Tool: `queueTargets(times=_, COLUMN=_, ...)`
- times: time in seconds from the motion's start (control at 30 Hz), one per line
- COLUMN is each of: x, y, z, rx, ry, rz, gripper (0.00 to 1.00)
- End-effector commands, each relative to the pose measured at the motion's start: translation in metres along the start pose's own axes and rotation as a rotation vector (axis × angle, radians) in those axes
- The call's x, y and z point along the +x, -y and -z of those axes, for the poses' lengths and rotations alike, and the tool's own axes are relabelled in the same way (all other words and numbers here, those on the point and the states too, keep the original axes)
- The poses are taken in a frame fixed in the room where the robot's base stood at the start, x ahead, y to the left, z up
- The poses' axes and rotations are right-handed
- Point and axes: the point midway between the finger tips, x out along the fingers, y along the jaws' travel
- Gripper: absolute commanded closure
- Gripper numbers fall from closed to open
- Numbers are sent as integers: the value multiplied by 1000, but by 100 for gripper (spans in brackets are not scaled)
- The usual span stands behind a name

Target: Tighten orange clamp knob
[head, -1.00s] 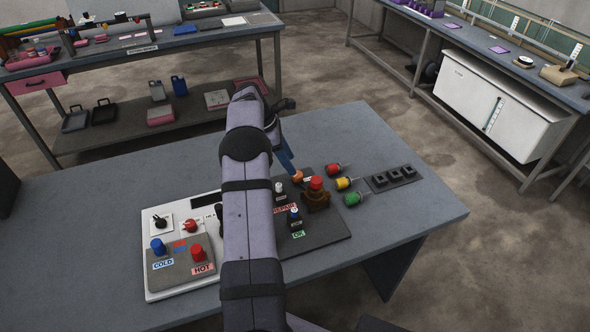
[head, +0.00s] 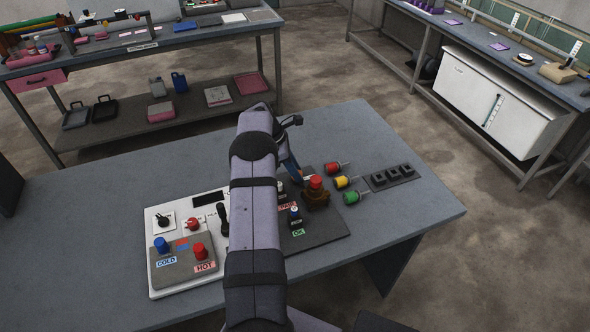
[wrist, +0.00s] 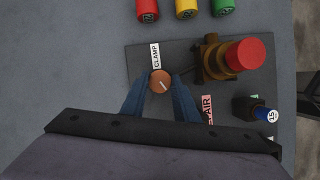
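The orange clamp knob (wrist: 160,81) is small and round, with a pale pointer line on top, in the upper middle of the wrist view. A white CLAMP label (wrist: 156,55) lies beside it on a dark panel (wrist: 138,52). My gripper (wrist: 160,90) has two blue fingers, one on each side of the knob, with their tips close to its edges. I cannot tell whether they touch or grip it. In the head view my gripper (head: 294,177) reaches down at the dark panel (head: 324,237), and the fingers and arm hide the knob.
A red-topped brown knob (wrist: 238,57) stands close right of the clamp knob. Red, yellow and green handles (head: 342,182) lie behind the panel. A white panel (head: 158,291) stands left. The table's far left is clear.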

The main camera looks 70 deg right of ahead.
Motion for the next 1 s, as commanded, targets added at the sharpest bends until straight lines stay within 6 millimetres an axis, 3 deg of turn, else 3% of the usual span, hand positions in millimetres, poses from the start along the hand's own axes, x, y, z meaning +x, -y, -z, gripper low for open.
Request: queueTargets(times=1.0, x=-1, y=-2, z=0, rx=246, ry=-1, rz=99, gripper=95)
